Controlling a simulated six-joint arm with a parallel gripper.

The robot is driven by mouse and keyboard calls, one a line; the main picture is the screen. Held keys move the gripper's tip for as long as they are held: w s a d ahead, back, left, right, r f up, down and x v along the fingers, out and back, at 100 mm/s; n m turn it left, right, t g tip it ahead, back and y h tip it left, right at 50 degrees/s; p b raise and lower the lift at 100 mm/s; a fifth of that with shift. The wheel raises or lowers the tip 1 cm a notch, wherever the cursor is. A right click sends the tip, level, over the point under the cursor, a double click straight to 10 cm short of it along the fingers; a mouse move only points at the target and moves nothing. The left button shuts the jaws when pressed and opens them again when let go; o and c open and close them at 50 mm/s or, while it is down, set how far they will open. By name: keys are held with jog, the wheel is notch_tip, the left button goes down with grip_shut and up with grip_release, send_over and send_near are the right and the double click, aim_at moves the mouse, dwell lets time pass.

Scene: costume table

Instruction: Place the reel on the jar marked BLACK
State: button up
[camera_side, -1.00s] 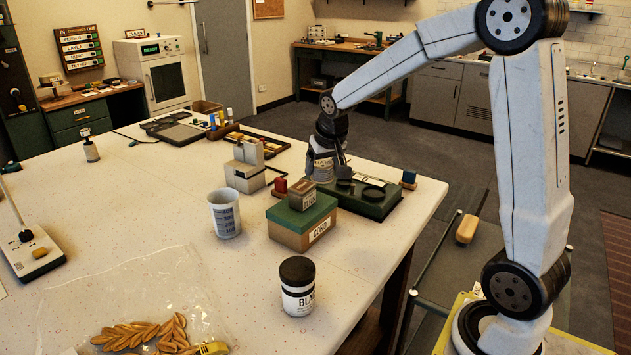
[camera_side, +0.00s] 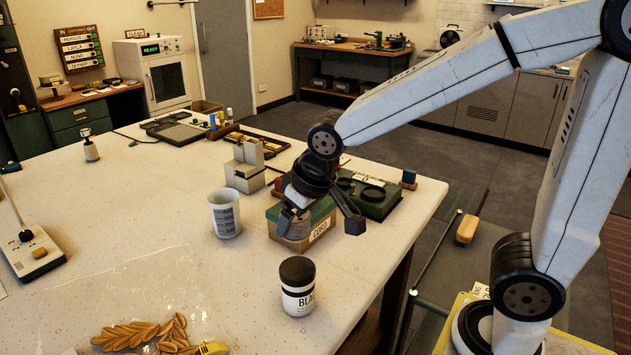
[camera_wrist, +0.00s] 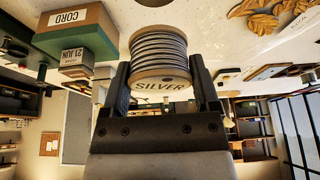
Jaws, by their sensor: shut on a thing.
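The reel (camera_wrist: 160,60) is wound with grey cord and has a tan end disc marked SILVER in the wrist view. My gripper (camera_wrist: 162,85) is shut on it, one finger on each side. In the side view my gripper (camera_side: 318,222) is in front of the cord box, and the reel (camera_side: 292,222) shows only partly beneath it. The jar marked BLACK (camera_side: 298,290) stands upright on the table with a black lid, in front of my gripper and apart from it.
A white beaker (camera_side: 224,214) stands to the left. A bag with tan leaf shapes (camera_side: 140,335) lies at front left. Table around the jar is clear.

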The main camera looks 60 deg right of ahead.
aim_at(308, 230)
jog(key=shift+f, duration=2)
jog(key=shift+f, duration=0.15)
jog(key=shift+f, duration=1.85)
jog(key=shift+f, duration=0.2)
jog(key=o, duration=1.1)
jog(key=shift+r, duration=0.25)
jog(key=shift+v, duration=3.7)
